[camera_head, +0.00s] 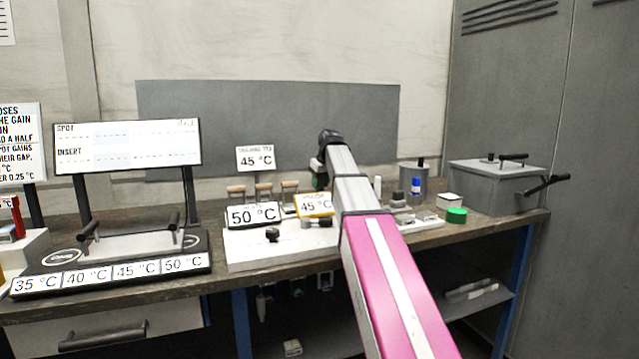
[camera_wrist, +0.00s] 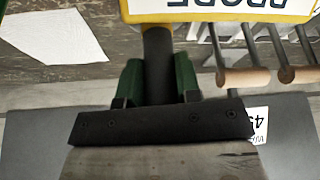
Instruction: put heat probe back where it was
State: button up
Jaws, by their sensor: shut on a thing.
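My gripper (camera_wrist: 158,80), with green fingers, is shut on the dark upright grip of the heat probe (camera_wrist: 157,50) in the wrist view. I cannot tell whether the probe's lower end touches anything.
Wooden-handled tools (camera_head: 264,190) stand behind the 50 °C sign (camera_head: 254,215) on a white base (camera_head: 275,250). A panel marked 35 to 50 °C (camera_head: 110,272) is at left. A green cap (camera_head: 456,215), small bottles and a grey box (camera_head: 497,185) are at right.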

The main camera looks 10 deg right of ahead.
jog(key=shift+f, duration=0.1)
jog(key=o, duration=1)
jog(key=v, duration=1.2)
